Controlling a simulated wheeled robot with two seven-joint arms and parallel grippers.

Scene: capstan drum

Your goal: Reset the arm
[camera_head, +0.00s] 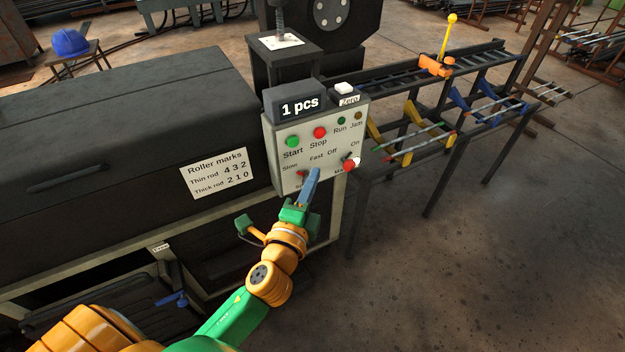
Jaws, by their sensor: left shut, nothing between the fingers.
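My left arm, orange and green, comes in from the lower left. Its gripper (315,172) is shut with nothing in it, its blue fingers just in front of the lower part of the grey control panel (277,160). The fingers hide part of the panel below the "Fast" label; I cannot tell whether they touch it. The panel has a green Start button (292,141), a red Stop button (320,133), small Run and Jam lamps, an Off/On switch (348,156) and a red knob (350,166). My right gripper is out of view.
A dark machine housing (120,120) with a "Roller marks" card (217,174) fills the left. A white Zero button (345,88) stands atop the panel. A rack (390,72) with coloured rods extends right. A blue-handled lever (172,299) sits low left. Floor at right is clear.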

